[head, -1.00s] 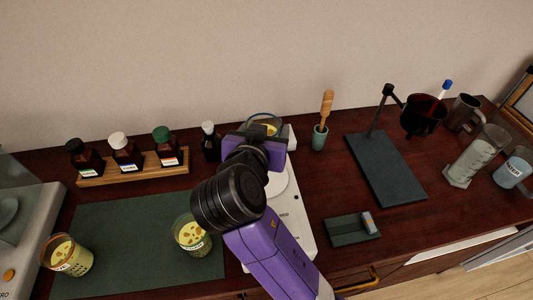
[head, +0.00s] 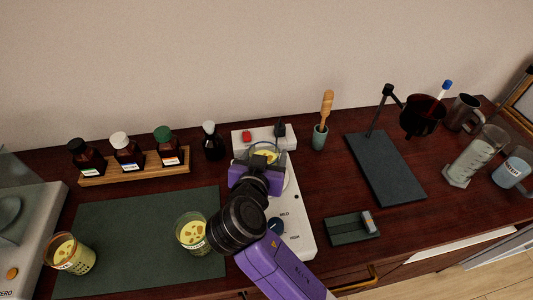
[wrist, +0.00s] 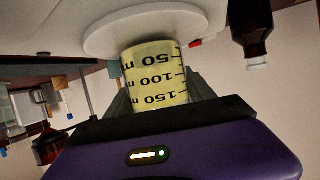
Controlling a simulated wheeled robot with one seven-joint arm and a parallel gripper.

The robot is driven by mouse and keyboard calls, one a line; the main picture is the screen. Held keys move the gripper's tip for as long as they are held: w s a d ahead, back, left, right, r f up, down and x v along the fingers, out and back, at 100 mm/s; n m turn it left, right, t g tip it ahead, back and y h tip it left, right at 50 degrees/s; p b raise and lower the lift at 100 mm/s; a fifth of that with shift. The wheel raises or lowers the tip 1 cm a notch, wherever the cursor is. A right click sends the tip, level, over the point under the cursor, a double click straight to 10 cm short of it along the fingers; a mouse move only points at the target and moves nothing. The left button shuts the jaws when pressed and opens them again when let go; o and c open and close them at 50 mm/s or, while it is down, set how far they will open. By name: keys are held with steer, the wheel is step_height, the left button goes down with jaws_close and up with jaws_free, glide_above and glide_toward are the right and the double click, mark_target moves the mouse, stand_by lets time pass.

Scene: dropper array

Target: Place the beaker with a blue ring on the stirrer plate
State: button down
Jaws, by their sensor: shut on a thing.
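My gripper (head: 262,163) is shut on a beaker (head: 264,151) of yellow liquid, at the back of the white stirrer. A bluish rim showed on this beaker a second ago; its ring is hard to make out now. In the wrist view the beaker (wrist: 155,75) sits between the fingers, its scale inverted in the picture, its base at the round white stirrer plate (wrist: 105,38). I cannot tell whether base and plate touch. In the head view my gripper and arm cover most of the plate; the stirrer's body (head: 298,228) shows beside them.
Two more beakers of yellow liquid, one with a greenish ring (head: 191,234) and one with an orange ring (head: 72,256), stand on the dark mat (head: 135,225). A white power strip (head: 263,135) lies behind the stirrer. A dark bottle (head: 212,145) stands to its left.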

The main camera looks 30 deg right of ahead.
steer(key=shift+f, duration=0.15)
steer(key=shift+c, duration=1.8)
jaws_free()
steer(key=b+v, duration=0.1)
steer(key=v, duration=1.1)
steer(key=shift+r+b, duration=0.2)
steer(key=shift+b, duration=0.15)
